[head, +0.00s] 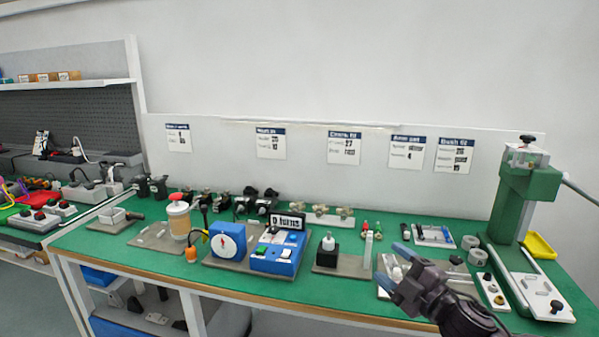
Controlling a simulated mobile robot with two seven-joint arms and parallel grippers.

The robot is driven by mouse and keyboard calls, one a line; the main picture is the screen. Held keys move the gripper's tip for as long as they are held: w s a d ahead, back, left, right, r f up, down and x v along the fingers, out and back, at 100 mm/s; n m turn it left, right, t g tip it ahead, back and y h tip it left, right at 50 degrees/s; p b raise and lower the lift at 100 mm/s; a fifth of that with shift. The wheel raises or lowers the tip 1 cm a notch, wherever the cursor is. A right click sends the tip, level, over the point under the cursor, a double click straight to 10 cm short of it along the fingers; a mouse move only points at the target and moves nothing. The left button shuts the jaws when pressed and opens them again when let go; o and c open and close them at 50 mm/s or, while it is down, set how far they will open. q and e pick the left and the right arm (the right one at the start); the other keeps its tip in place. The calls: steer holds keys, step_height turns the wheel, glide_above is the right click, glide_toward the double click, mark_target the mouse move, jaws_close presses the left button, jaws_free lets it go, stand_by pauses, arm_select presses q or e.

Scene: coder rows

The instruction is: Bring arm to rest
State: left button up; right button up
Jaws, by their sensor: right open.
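My right gripper (396,267) is in the head view at the lower right, over the front part of the green workbench (150,262). Its arm comes in from the bottom edge. My left gripper is not in view.
A green press (513,205) stands at the bench's right end, close to my right arm. A blue box with a dial (227,240), a blue control box (278,254) and a black block (327,255) stand left of my gripper. A second bench (35,228) is at the left.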

arm_select(q)
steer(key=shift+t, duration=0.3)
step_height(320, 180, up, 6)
steer(key=p, duration=0.5)
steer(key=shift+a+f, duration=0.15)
arm_select(e)
steer(key=s+d+f+m+g+h, duration=0.1)
steer(key=s+d+f+m+h, duration=0.2)
steer(key=s, duration=0.9)
steer(key=s+d+f+m+g+h, duration=0.2)
steer(key=s+f+m+h, duration=0.2)
steer(key=s+f+m, duration=0.5)
steer(key=s+d+f+m+g+h, duration=0.2)
steer(key=s+f+m, duration=0.4)
steer(key=s+f, duration=0.5)
steer(key=s+d+h, duration=0.1)
steer(key=s, duration=0.3)
steer(key=shift+s+d+f+h, duration=0.3)
steer(key=shift+s+d+f, duration=0.05)
steer(key=shift+s+f, duration=0.05)
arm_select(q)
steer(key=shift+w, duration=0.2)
